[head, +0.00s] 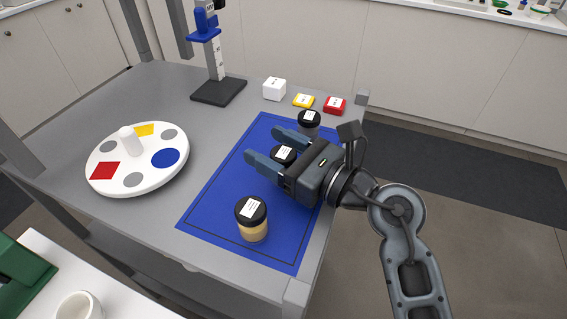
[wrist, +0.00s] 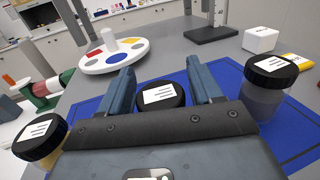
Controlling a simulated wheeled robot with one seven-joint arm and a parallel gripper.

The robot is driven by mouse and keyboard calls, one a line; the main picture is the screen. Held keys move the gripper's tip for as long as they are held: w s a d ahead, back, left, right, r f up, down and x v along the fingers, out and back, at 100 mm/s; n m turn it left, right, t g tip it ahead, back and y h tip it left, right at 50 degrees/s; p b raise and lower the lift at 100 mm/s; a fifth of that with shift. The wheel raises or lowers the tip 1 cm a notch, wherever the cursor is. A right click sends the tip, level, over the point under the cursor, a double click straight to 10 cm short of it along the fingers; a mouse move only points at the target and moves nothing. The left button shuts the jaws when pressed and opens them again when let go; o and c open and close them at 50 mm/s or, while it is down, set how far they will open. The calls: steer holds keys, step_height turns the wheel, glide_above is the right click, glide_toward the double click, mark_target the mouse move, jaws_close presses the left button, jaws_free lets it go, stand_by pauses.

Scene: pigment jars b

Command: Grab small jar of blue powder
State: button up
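Three black-lidded jars with white labels stand upright on a blue mat (head: 215,207). The middle jar (head: 283,153) is between the two fingers of my gripper (head: 264,143), which is open; in the wrist view its lid (wrist: 160,95) shows a gap to each finger. Its body is mostly hidden, so I cannot tell its powder colour. The near jar (head: 251,222) holds tan powder and shows at the left of the wrist view (wrist: 40,143). The far jar (head: 309,122) looks greyish and shows at the right of the wrist view (wrist: 268,88). No blue powder is clearly visible.
A white round palette (head: 112,182) with coloured patches and a central knob stands left on the grey table (head: 85,112). A stand with a dark base (head: 218,91), a white cube (head: 274,89), a yellow block (head: 303,101) and a red block (head: 335,105) are at the back.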

steer(key=c, duration=0.8)
steer(key=shift+r, duration=0.1)
